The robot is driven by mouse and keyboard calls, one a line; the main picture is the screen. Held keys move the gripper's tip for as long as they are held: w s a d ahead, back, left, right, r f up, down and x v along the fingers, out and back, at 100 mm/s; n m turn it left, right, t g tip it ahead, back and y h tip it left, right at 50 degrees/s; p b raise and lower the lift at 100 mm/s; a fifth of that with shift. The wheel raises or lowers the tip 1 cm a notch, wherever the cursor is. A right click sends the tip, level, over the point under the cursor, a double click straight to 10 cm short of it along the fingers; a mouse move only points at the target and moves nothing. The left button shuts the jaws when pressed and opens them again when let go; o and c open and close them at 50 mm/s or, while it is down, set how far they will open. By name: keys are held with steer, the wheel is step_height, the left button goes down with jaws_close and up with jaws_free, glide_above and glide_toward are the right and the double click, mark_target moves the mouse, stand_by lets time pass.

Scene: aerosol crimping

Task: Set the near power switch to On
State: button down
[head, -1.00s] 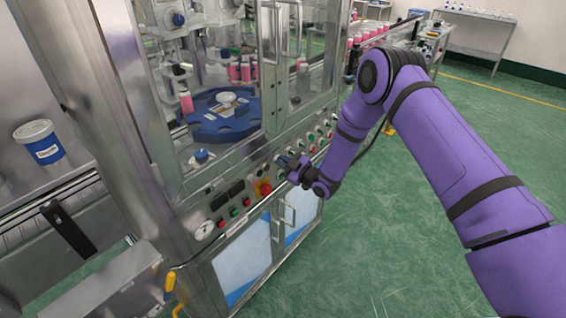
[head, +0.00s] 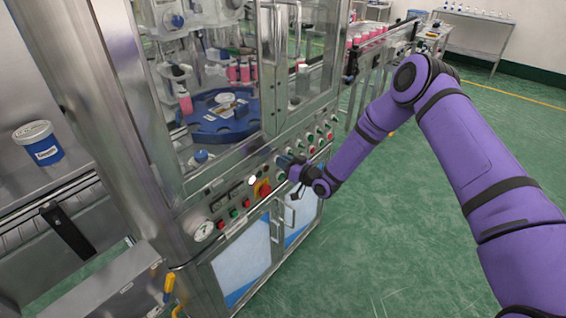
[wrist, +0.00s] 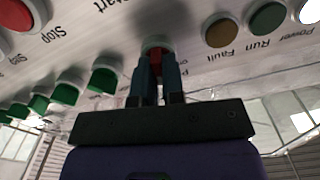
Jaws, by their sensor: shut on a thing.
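The control panel (head: 228,200) runs along the front of the steel machine. In the wrist view my gripper (wrist: 156,58) is shut on a power switch (wrist: 157,41), a small knob with a pale green rim and some red showing between the fingers. The fingers hide most of the knob, so its pointer and On mark cannot be read. In the head view my gripper (head: 284,164) is at the panel, right of the red emergency button (head: 263,189). The white Power lamp (wrist: 311,9) is lit; it also shows in the head view (head: 252,181).
Green Run (wrist: 268,18) and amber Fault (wrist: 221,31) lamps sit beside the switch. Several green buttons (wrist: 103,80) and a red Stop button (wrist: 14,14) are on the other side. Door handles (head: 275,228) stick out below the panel.

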steer(key=shift+d+f+m, duration=0.1)
steer(key=shift+f+m, duration=0.05)
steer(key=shift+m, duration=1.55)
steer(key=c, duration=1.2)
jaws_free()
steer(key=v, duration=1)
steer(key=shift+s+d, duration=0.2)
steer(key=shift+d, duration=0.1)
